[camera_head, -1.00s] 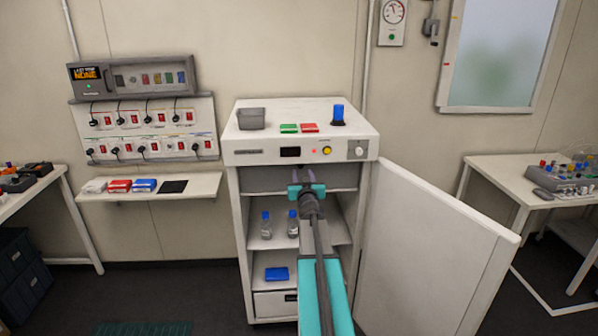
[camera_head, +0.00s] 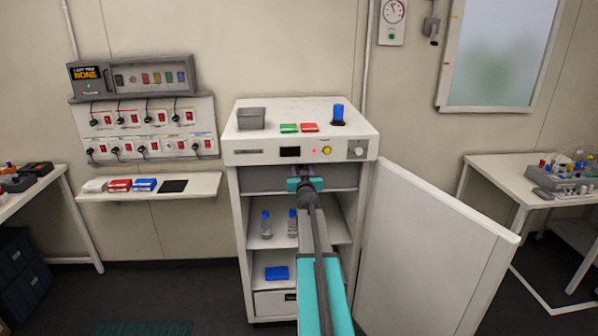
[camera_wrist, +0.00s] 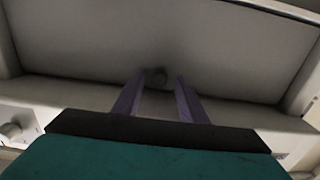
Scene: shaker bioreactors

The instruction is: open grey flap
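The grey flap (camera_head: 262,178) is a flat panel across the top opening of the white cabinet, just under its control panel. In the wrist view the flap (camera_wrist: 215,45) fills the upper part, with a small round dark knob (camera_wrist: 157,77) near its lower edge. My gripper (camera_head: 305,171) is at the flap from the front. In the wrist view my gripper (camera_wrist: 160,82) is open, its two purple fingers apart, with the knob between the tips. I cannot tell whether they touch it. The flap looks closed.
The cabinet's white door (camera_head: 435,250) stands wide open to the right. Shelves below hold two blue-capped bottles (camera_head: 266,225) and a blue box (camera_head: 277,273). A grey bin (camera_head: 251,118), green and red pieces and a blue object (camera_head: 338,113) stand on top.

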